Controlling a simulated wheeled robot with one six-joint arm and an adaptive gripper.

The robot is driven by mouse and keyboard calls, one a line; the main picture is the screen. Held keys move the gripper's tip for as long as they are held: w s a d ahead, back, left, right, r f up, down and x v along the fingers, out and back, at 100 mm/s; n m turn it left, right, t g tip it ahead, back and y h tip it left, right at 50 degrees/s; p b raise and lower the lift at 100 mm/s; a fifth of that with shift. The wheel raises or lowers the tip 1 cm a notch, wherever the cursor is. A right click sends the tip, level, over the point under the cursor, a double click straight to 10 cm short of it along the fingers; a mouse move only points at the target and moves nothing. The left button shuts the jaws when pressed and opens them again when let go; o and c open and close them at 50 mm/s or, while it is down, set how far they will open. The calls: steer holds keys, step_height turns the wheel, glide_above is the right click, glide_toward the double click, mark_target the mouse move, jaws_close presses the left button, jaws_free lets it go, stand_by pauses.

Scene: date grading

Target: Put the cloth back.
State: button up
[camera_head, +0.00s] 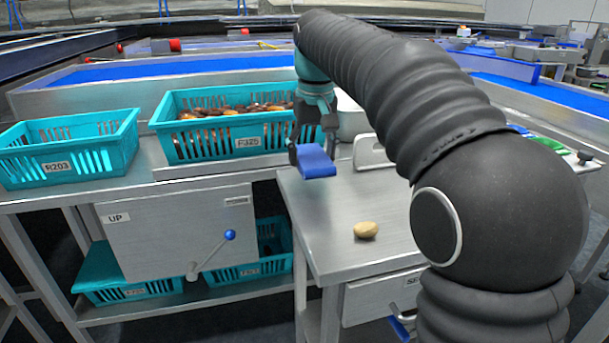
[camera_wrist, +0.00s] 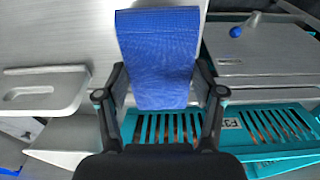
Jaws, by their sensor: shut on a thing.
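The blue cloth (camera_head: 316,161) hangs in my gripper (camera_head: 312,150), above the left part of the steel table (camera_head: 335,215) in the head view. In the wrist view the cloth (camera_wrist: 160,55) lies between the two fingers of my gripper (camera_wrist: 160,95), and its far end reaches past the fingertips. The gripper is shut on it. From the head view I cannot tell exactly how far the cloth is above the table top. My arm hides the right part of the table.
A tan date (camera_head: 366,230) lies on the table. A white board with a slot (camera_head: 372,155) stands behind it. A teal crate with dates (camera_head: 190,152) and an empty teal crate (camera_head: 120,165) stand left. A blue-knobbed lever (camera_head: 229,236) is on the panel below.

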mark_target(305, 188)
steer(key=shift+a+f, duration=0.4)
steer(key=shift+a, duration=0.3)
steer(key=shift+f+b, duration=0.45)
steer(key=shift+f, duration=1.55)
steer(key=shift+f, duration=0.15)
steer(key=o, duration=1.1)
steer(key=r+p, duration=0.1)
steer(key=r, duration=0.3)
steer(key=s+r, duration=0.1)
steer(key=r, duration=0.3)
steer(key=r+p, duration=0.1)
steer(key=r, duration=0.3)
steer(key=shift+s+d+r+p, duration=0.15)
steer(key=shift+s+p, duration=0.05)
steer(key=shift+p, duration=0.15)
